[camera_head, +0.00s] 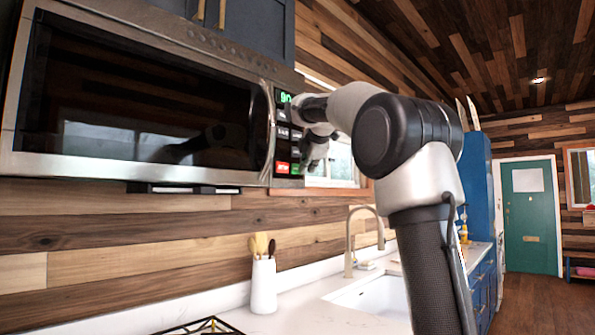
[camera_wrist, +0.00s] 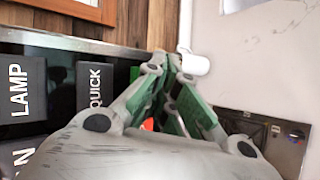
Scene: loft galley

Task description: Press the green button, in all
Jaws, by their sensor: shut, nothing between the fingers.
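The microwave (camera_head: 150,40) has a dark control panel at its right end. The green button (camera_head: 296,168) is low on the panel, right of the red button (camera_head: 282,168). In the wrist view, a strip of the green button (camera_wrist: 135,73) shows beside the QUICK button, partly hidden by a finger. My gripper (camera_head: 310,158) is in front of the lower panel, shut and empty. In the wrist view my gripper's fingertips (camera_wrist: 172,62) meet just right of the green strip. I cannot tell whether they touch the panel.
The LAMP (camera_wrist: 20,90) and QUICK (camera_wrist: 90,90) buttons are close by. Below are a white utensil holder (camera_head: 264,286), a tall faucet (camera_head: 350,240) and a sink (camera_head: 375,297). A window (camera_head: 341,165) is behind my gripper.

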